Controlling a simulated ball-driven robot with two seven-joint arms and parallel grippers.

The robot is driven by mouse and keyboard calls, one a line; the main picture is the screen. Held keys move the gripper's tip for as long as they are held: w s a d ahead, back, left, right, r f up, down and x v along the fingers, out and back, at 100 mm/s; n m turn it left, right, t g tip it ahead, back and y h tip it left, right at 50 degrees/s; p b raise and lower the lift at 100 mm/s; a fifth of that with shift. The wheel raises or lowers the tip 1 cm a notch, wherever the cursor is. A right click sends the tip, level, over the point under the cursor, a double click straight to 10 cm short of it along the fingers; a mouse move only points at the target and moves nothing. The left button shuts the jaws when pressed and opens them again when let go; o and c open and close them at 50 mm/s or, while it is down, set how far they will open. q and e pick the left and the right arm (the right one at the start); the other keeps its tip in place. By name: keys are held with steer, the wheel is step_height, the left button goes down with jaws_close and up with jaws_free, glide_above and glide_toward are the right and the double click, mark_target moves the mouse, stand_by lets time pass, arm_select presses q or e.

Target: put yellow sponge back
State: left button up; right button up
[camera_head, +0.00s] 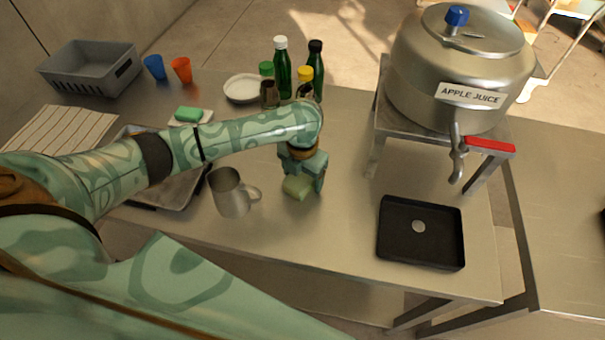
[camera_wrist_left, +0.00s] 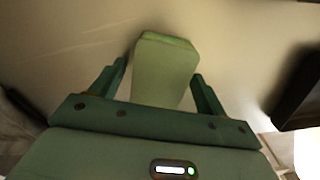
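The yellow sponge (camera_head: 296,188), a yellow-green block, is near the front edge of the steel table, right of the metal mug. It also shows in the left wrist view (camera_wrist_left: 165,70), between the two finger tips. My left gripper (camera_head: 307,178) points down right at the sponge. Its fingers (camera_wrist_left: 160,85) are apart, one on each side of the sponge, with a visible gap on the left side. The gripper covers part of the sponge in the head view. A green sponge (camera_head: 188,114) lies on a small white dish (camera_head: 206,117) further back. My right gripper is not in view.
A metal mug (camera_head: 230,195) stands just left of the sponge. A black drip tray (camera_head: 420,233) is to the right, below the apple juice pot (camera_head: 460,65). Bottles (camera_head: 282,70) and a white plate (camera_head: 242,88) stand behind. A grey basket (camera_head: 90,70) is back left.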

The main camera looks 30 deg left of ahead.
mark_target(302, 175)
arm_select(q)
steer(key=shift+r, duration=0.1)
step_height(302, 175, up, 12)
steer(key=p, duration=0.4)
steer(key=shift+r, duration=0.1)
